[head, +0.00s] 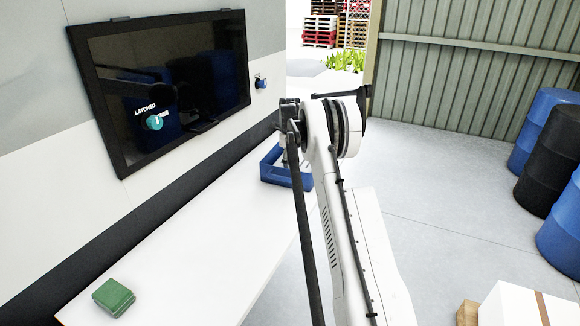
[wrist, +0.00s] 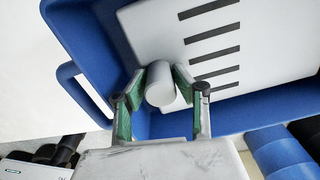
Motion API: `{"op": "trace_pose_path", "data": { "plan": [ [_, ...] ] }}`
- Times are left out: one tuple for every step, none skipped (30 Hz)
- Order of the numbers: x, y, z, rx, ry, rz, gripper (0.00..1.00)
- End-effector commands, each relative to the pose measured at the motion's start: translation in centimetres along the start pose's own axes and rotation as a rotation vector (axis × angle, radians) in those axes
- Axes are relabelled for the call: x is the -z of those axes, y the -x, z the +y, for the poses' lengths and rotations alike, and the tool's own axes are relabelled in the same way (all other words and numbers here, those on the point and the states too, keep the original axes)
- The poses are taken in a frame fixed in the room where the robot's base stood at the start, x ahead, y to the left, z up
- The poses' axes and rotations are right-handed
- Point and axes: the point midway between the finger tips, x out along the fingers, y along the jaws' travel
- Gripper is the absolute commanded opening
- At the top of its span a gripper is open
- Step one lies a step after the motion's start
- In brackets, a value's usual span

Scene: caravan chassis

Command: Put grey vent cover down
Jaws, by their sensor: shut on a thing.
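The grey vent cover (wrist: 150,28) shows in the wrist view as a pale plate with several dark slots and a round, pale knob. My gripper (wrist: 160,82) is shut on the knob, a green-lined finger on each side. The plate is within the outline of a blue tray (wrist: 66,28); I cannot tell whether it touches the tray floor.
The white bench (head: 190,235) is mostly clear, with a green block (head: 114,297) at its near end. A dark window (head: 170,85) with a teal knob (head: 154,122) labelled LATCHED is on the left wall. Blue and black barrels (head: 548,150) stand at right.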

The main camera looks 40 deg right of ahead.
Motion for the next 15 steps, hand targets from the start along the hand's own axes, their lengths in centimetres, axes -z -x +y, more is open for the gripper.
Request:
{"op": "trace_pose_path", "data": {
  "plan": [
    [0.0,-0.57,0.0,0.0,0.0,0.0,0.0],
    [0.0,-0.83,0.01,0.0,0.0,0.0,0.0],
    [0.0,-1.05,0.01,0.0,0.0,0.0,0.0],
    [0.0,-1.13,0.01,0.0,0.0,0.0,0.0],
    [0.0,-1.15,0.02,0.0,0.0,0.0,0.0],
    [0.01,-1.14,0.01,0.0,0.0,0.0,0.0],
    [0.01,-1.14,0.01,0.0,0.0,0.0,0.0],
    [0.01,-1.14,0.01,0.0,0.0,0.0,0.0],
    [0.01,-1.14,0.01,0.0,0.0,0.0,0.0],
    [0.01,-1.16,0.01,0.0,0.0,0.0,0.0],
    [0.01,-1.22,0.01,0.0,0.0,0.0,0.0],
    [0.01,-1.26,0.01,0.0,0.0,0.0,0.29],
    [0.01,-1.23,0.01,0.0,0.0,0.0,0.33],
    [0.01,-1.22,0.01,0.0,0.0,0.0,0.37],
    [0.01,-1.21,0.01,0.0,0.0,0.0,0.43]
  ]
}}
